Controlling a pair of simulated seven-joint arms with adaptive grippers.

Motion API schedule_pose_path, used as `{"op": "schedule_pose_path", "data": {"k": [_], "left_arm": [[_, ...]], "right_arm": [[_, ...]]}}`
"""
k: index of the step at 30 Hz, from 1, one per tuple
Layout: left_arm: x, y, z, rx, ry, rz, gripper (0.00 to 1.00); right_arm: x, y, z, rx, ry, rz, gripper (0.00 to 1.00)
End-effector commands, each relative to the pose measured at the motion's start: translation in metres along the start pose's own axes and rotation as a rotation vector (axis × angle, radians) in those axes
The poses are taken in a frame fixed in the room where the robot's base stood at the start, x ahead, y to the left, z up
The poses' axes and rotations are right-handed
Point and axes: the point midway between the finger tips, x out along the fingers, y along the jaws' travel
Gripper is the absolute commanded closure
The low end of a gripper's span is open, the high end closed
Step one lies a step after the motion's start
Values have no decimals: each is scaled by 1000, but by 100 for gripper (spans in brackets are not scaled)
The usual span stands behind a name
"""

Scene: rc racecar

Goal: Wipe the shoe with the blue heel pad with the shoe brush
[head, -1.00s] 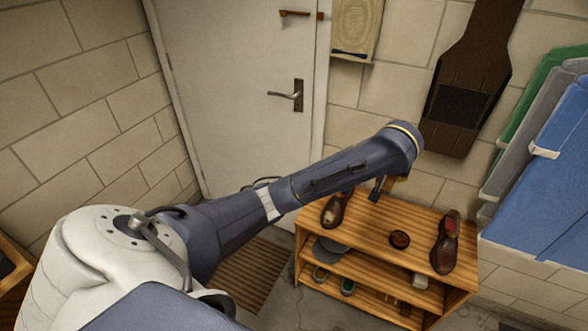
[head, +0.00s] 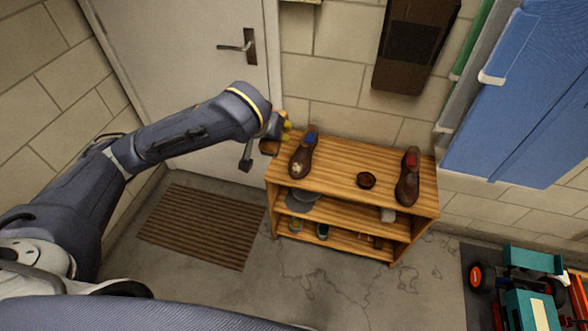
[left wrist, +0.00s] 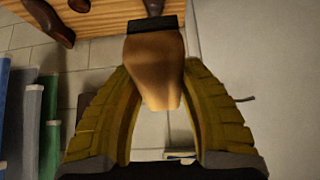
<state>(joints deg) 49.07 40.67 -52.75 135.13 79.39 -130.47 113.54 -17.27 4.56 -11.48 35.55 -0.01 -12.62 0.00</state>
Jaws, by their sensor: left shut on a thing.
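The brown shoe with the blue heel pad (head: 302,158) stands on the left part of the wooden rack's top (head: 345,165), its heel toward the wall. Another brown shoe, with a red heel pad (head: 408,180), stands at the right end. My left gripper (head: 286,127) is shut on the shoe brush (head: 269,147), just left of the blue-padded shoe and apart from it. In the left wrist view the brush's wooden body (left wrist: 155,75) sits between the yellow fingers, its dark bristles (left wrist: 152,24) facing the rack. My right gripper is not in view.
A small round brown tin (head: 366,180) lies between the shoes. Lower shelves hold a grey cap (head: 302,200) and other shoes. A door (head: 180,70) and striped mat (head: 200,225) are at left. Blue panels (head: 530,100) hang at right, above a toy-like vehicle (head: 530,300).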

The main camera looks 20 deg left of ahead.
Motion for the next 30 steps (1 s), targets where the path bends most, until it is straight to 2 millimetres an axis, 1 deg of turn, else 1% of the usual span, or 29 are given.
{"op": "schedule_pose_path", "data": {"k": [12,14,17,20,21,23,27,30], "left_arm": [[0,0,0,3,-1,-4,100],[2,1,4,12,-5,-13,100],[12,2,18,20,-15,-31,100],[37,-4,29,-12,-23,-78,100],[50,-6,35,-25,-26,-98,100],[70,-8,43,-31,-29,-114,100],[115,-9,59,-2,-31,-111,100],[143,-10,69,38,-31,-90,100]], "right_arm": [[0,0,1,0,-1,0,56],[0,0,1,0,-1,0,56],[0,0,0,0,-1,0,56],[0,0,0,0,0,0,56],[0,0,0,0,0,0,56],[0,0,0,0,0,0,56],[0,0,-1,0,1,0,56],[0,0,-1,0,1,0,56]]}}
